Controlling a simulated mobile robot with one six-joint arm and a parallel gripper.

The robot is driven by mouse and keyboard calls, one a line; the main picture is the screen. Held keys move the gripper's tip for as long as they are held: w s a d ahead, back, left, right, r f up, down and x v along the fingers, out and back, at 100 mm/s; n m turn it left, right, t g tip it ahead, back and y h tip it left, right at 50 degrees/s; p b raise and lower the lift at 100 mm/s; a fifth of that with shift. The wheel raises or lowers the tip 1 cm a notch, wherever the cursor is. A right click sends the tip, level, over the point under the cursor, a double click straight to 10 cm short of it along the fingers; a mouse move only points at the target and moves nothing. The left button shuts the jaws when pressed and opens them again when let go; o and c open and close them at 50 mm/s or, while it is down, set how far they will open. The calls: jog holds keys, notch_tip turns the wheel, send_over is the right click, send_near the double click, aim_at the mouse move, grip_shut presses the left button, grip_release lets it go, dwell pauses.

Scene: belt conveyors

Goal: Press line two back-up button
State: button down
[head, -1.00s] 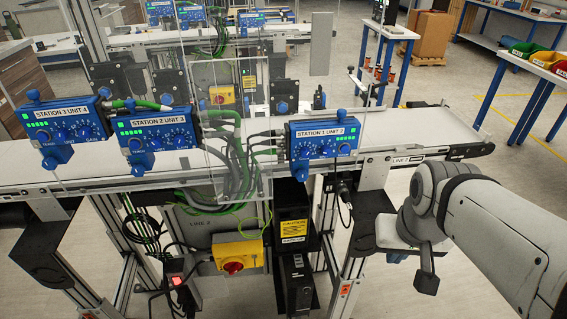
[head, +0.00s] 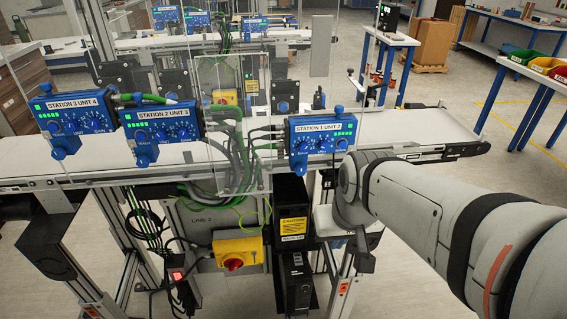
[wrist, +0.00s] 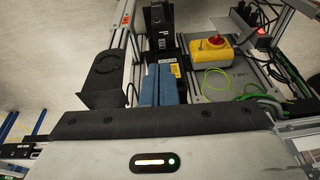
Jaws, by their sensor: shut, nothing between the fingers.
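A black back-up unit (head: 292,207) with a yellow caution label stands under the line two conveyor in the head view. A second black unit (head: 296,282) is below it. The label also shows in the wrist view (wrist: 177,70), right beside my gripper's fingers. My gripper (wrist: 159,68) has two blue fingers shut together, with nothing between them. They point toward the black units, and the lower one (wrist: 158,30) shows beyond the tips. In the head view the wrist is just right of the units; the fingers are hidden. I cannot make out the button or any contact.
A yellow box with a red rotary switch (head: 239,250) is left of the units, and a lit red switch (head: 177,276) is farther left. The conveyor belt (head: 400,128) and blue station boxes (head: 323,140) are above. Metal legs and cables crowd the space.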

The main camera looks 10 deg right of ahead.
aim_at(303, 211)
jog(key=w+f+m+t+b, duration=0.3)
jog(key=w+f+b, duration=0.5)
jog(key=f, duration=0.6)
jog(key=w+f+m+t+h+b, duration=0.1)
jog(key=w+f+m+t+b, duration=0.1)
jog(key=w+f+m+b, duration=0.3)
jog(key=w+f+b, duration=0.3)
jog(key=w+f, duration=0.4)
jog(key=f, duration=0.1)
jog(key=shift+w+d+f+t+b, duration=0.35)
jog(key=shift+w+d+f+t, duration=0.05)
jog(key=shift+w, duration=0.1)
jog(key=w+p, duration=0.2)
jog(key=w, duration=0.6)
jog(key=shift+w, duration=0.3)
jog(key=shift+w+p, duration=0.2)
jog(key=shift+p, duration=0.1)
jog(key=shift+w, duration=0.25)
